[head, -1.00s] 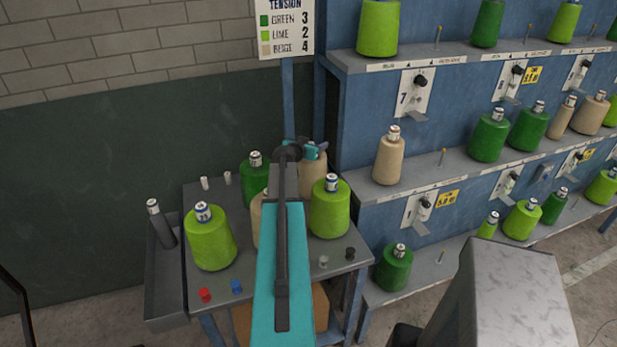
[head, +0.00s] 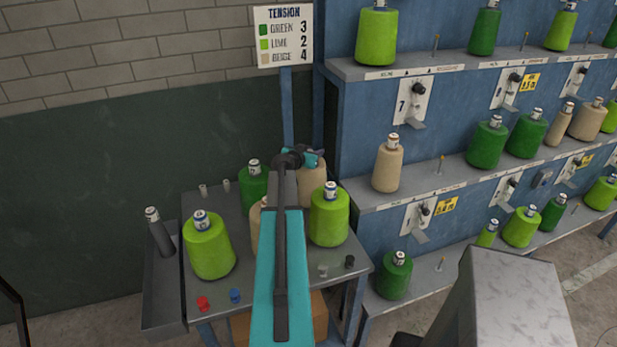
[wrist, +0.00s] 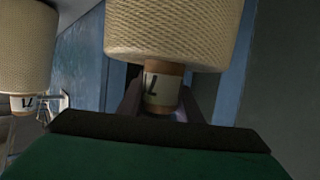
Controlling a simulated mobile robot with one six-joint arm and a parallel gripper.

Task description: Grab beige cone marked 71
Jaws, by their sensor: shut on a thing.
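My gripper (head: 307,157) is at the back right of the grey table and is shut on the tube end of a beige cone (head: 313,184). In the wrist view, my gripper (wrist: 160,100) has a finger on each side of the brown tube of that cone (wrist: 168,30). The tube's white label shows a 7; the rest of its number is hidden or turned away. A second beige cone (wrist: 25,55) stands at the left of the wrist view, its label too small to read surely. I cannot tell whether the held cone touches the table.
On the table (head: 200,295) stand lime cones (head: 209,248) and (head: 329,216), a green cone (head: 253,188) and a beige cone (head: 257,225) partly behind my arm. A blue rack (head: 355,165) with several cones is close on the right.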

